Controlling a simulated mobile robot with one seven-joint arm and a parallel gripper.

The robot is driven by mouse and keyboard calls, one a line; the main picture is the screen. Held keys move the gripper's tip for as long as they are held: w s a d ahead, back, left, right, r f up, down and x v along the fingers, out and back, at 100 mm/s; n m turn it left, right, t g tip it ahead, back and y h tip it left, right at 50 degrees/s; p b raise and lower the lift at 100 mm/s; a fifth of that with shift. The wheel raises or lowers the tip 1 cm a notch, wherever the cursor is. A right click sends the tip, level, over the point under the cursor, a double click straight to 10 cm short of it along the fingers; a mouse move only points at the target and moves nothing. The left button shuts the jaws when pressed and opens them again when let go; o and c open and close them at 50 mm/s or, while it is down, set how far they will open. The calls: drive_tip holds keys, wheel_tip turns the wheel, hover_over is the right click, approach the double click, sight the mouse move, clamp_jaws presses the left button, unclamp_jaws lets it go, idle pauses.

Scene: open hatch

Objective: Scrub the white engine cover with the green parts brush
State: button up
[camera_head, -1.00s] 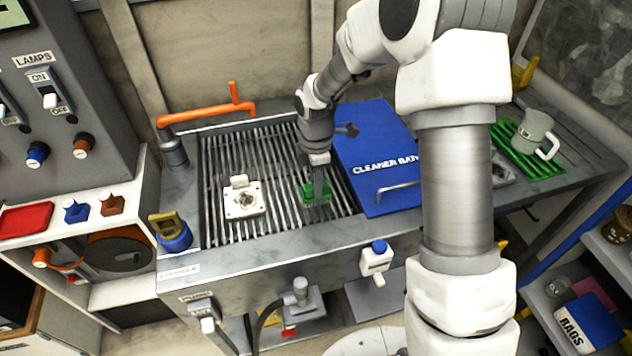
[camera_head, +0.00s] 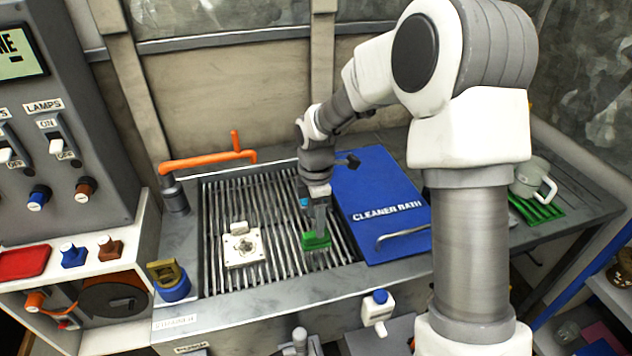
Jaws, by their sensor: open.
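The white engine cover (camera_head: 243,249) lies on the slatted grate of the sink, left of my gripper. The green parts brush (camera_head: 316,240) is on the grate to the right of the cover, apart from it. My gripper (camera_head: 319,224) points down directly over the brush, with its fingers reaching to the brush. The jaws are open, and the fingers partly hide the brush's upper part.
The blue cleaner bath lid (camera_head: 372,190) with a metal handle is close to the right of my gripper. An orange spout (camera_head: 207,161) spans the sink's back left. A grey mug (camera_head: 532,180) stands on a green rack (camera_head: 538,209) at the far right. Bare grate (camera_head: 275,205) lies around the cover.

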wheel_tip(320, 180, up, 12)
drive_tip(key=p, duration=0.1)
drive_tip(key=s+d+r+m+t, duration=0.2)
drive_tip(key=s+d+r+m, duration=0.1)
drive_tip(key=s+r+m, duration=0.3)
drive_tip(key=s+d+r+m+t, duration=0.1)
drive_tip(key=s+d+r+m, duration=0.1)
drive_tip(key=s+m, duration=0.5)
drive_tip(key=s+d+r+m+t, duration=0.2)
drive_tip(key=s+d+m, duration=0.2)
drive_tip(key=s+m, duration=0.3)
drive_tip(key=s, duration=0.3)
drive_tip(key=shift+s+d+t, duration=0.2)
drive_tip(key=shift+d+t, duration=0.1)
drive_tip(key=shift+d, duration=0.05)
drive_tip(key=shift+f, duration=0.1)
